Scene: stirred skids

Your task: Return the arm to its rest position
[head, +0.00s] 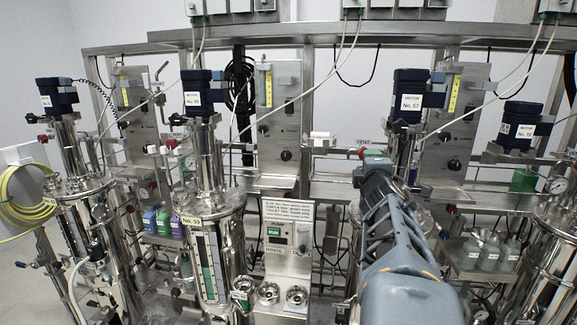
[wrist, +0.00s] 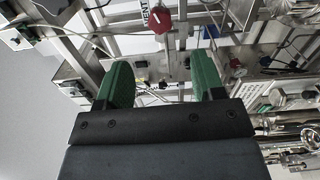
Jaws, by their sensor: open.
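My arm (head: 400,235) reaches forward from the lower right of the head view, its dark wrist in front of the steel vessel under the motor marked No. 57 (head: 410,102). My gripper (wrist: 162,80) is open in the wrist view, its two green fingers wide apart with nothing between them. A red knob (wrist: 160,18) marked VENT shows beyond the fingers in the wrist view, apart from them.
Steel vessels (head: 215,245) with motors stand left of my arm. A control box (head: 285,235) with a small display is between. Grey bottles (head: 490,252) sit on a shelf at right. Steel rails (head: 310,190) and hanging tubes run close behind my wrist.

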